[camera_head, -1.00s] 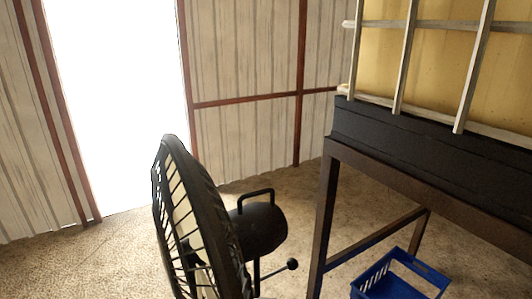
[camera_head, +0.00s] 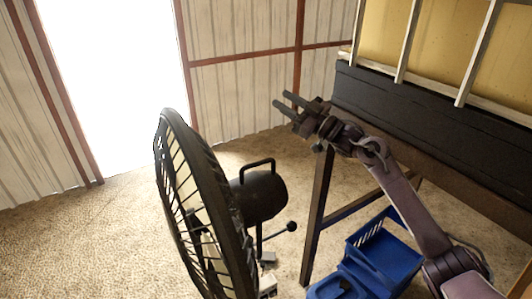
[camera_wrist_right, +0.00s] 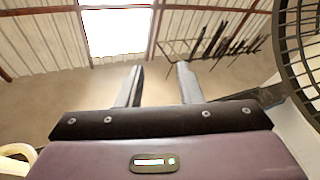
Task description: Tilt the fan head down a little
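The black fan head (camera_head: 203,205) stands at the middle of the head view, its round wire cage facing left. Behind the cage is the motor housing (camera_head: 262,197) with a handle (camera_head: 257,164) on top and a knob (camera_head: 292,226) low on the right. Part of the cage also shows at the right edge of the right wrist view (camera_wrist_right: 300,45). My right gripper (camera_head: 284,103) is raised above and right of the motor housing, apart from the fan. Its two fingers are spread with nothing between them, also in the right wrist view (camera_wrist_right: 157,82). My left gripper is out of view.
A dark-framed stand (camera_head: 317,215) with a black panel and a yellow, barred tank (camera_head: 440,45) is on the right. A blue crate (camera_head: 385,250) sits on the floor below it. The floor on the left (camera_head: 80,235) is clear, before a bright doorway.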

